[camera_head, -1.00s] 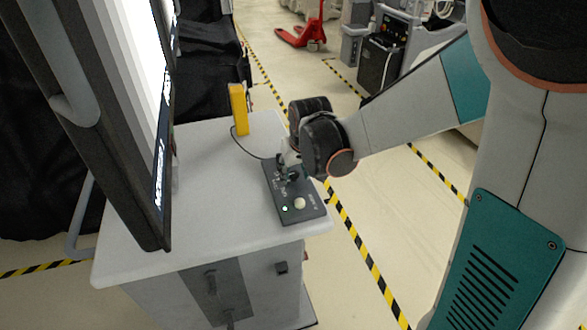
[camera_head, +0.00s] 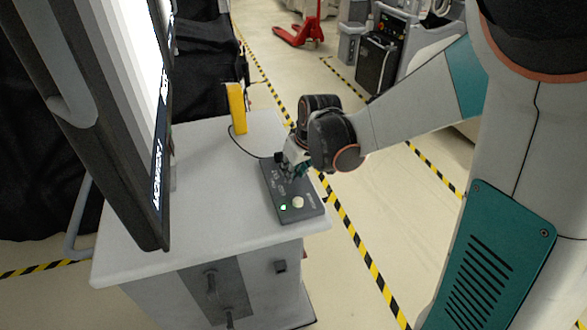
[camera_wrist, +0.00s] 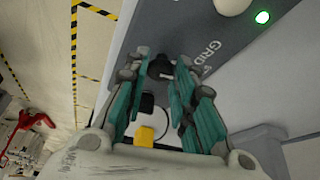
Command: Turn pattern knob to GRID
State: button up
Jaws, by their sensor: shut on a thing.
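The dark control box (camera_head: 299,210) lies on the white cart top, with a lit green lamp (camera_head: 283,207) and a cream round button (camera_head: 298,202) at its near end. In the wrist view the black pattern knob (camera_wrist: 160,66) sits between my fingertips, beside the white GRID label (camera_wrist: 208,52) on the box face. My gripper (camera_head: 290,170) is over the far part of the box, and in the wrist view its teal-padded fingers (camera_wrist: 162,72) are shut on the knob. The fingers hide part of the knob, and I cannot tell where its pointer faces.
A large screen (camera_head: 145,120) stands at the left of the cart top (camera_head: 200,190). A yellow block (camera_head: 237,108) stands behind the box, with a dark cable near it. A red pallet jack (camera_head: 300,32) is far back on the floor. The cart top left of the box is clear.

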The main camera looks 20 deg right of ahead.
jog(key=n+y, duration=0.1)
jog(key=n, duration=0.2)
jog(key=n+g+y, duration=0.1)
jog(key=n, duration=0.2)
jog(key=shift+d, duration=0.2)
dwell(0.4)
jog(key=o, duration=1)
jog(key=shift+w, duration=0.1)
jog(key=shift+o, duration=0.2)
jog(key=v, duration=1.2)
jog(key=shift+w, duration=0.1)
